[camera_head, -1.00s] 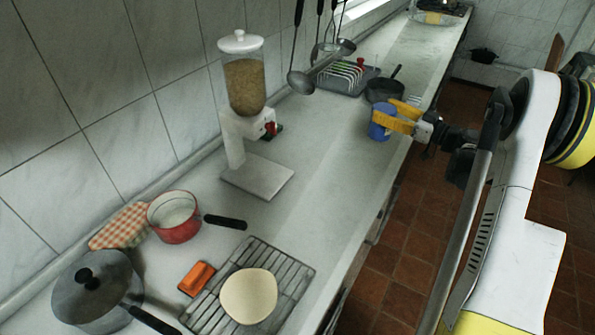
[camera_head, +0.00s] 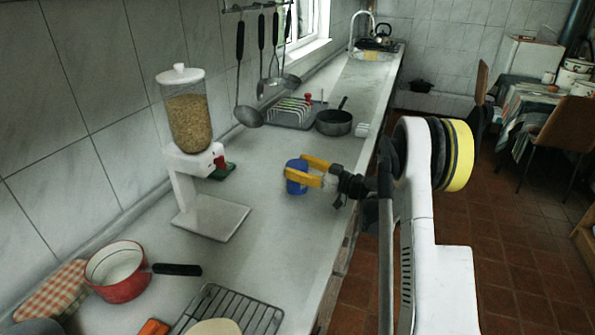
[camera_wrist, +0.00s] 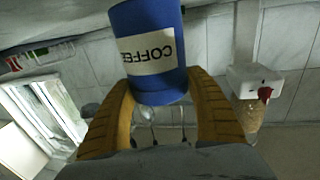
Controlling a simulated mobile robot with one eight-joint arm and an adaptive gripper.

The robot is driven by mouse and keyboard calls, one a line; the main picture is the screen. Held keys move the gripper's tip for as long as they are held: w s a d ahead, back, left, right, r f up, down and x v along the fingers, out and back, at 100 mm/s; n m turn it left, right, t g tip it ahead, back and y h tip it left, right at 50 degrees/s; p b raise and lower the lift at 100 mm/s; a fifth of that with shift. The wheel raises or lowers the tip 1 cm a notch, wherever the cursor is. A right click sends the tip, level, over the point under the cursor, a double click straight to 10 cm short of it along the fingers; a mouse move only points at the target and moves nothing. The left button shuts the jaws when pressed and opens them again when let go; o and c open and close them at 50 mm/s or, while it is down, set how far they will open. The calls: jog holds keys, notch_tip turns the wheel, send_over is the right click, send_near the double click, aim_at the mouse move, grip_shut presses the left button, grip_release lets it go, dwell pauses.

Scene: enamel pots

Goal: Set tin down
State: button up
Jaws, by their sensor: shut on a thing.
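The tin is a blue cylinder (camera_head: 297,177) over the middle of the counter. In the wrist view the tin (camera_wrist: 150,50) shows a white label reading COFFEE, and it appears upside down there because that view is inverted. My gripper (camera_head: 313,172) has yellow fingers and is shut on the tin from its right side. In the wrist view its two fingers (camera_wrist: 160,100) press either side of the tin. Whether the tin's base touches the counter (camera_head: 270,235) cannot be told.
A grain dispenser (camera_head: 188,125) stands left of the tin. A dark saucepan (camera_head: 334,122) and a dish rack (camera_head: 290,112) are behind it. A red pot (camera_head: 117,275) and a wire rack (camera_head: 235,308) are nearer. The counter around the tin is clear.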

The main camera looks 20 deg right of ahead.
jog(key=shift+r, duration=0.1)
jog(key=shift+f+b, duration=0.5)
jog(key=shift+f, duration=0.15)
jog(key=o, duration=1.3)
jog(key=shift+o, duration=0.2)
